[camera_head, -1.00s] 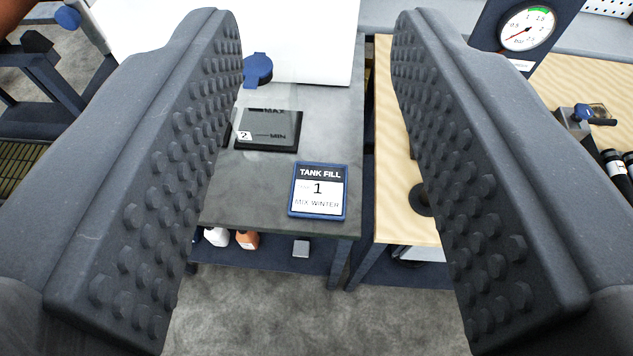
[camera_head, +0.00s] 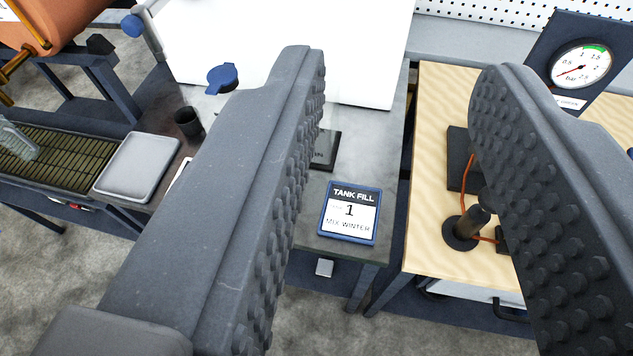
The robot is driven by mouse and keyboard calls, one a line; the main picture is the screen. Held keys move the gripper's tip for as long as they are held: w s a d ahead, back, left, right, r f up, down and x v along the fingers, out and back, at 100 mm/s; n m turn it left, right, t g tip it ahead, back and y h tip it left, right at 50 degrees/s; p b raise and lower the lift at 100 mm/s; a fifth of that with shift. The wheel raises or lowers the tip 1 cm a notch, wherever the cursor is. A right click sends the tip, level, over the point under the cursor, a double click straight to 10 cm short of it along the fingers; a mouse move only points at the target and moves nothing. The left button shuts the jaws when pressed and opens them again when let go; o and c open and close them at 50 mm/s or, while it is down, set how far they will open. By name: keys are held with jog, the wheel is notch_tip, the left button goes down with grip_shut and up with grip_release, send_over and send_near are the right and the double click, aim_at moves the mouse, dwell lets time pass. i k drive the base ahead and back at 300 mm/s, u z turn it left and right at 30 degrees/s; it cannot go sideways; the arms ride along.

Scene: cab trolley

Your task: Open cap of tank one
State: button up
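My gripper (camera_head: 400,130) is open and empty, its two studded grey fingers wide apart above the benches. A blue cap (camera_head: 222,77) shows just left of the left finger, at the foot of a large white box (camera_head: 290,35) on the grey bench. I cannot tell whether this cap belongs to tank one or tank two. A blue-framed card (camera_head: 349,212) reading "TANK FILL 1 MIX WINTER" lies at the bench's front, seen between the fingers. A dark-based tank (camera_head: 327,152) behind the left finger is mostly hidden.
A wooden bench (camera_head: 430,240) at right bears a pressure gauge (camera_head: 581,66) and a dark round-based post (camera_head: 468,228) with an orange cable. At left are a grey tray (camera_head: 138,166), a black cup (camera_head: 188,122), a slatted grate (camera_head: 60,150) and an orange cylinder (camera_head: 60,20).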

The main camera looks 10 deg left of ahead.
aim_at(224, 74)
jog(key=z, duration=0.3)
jog(key=k, duration=1)
jog(key=u, duration=0.7)
jog(key=i, duration=0.5)
jog(key=z, duration=0.05)
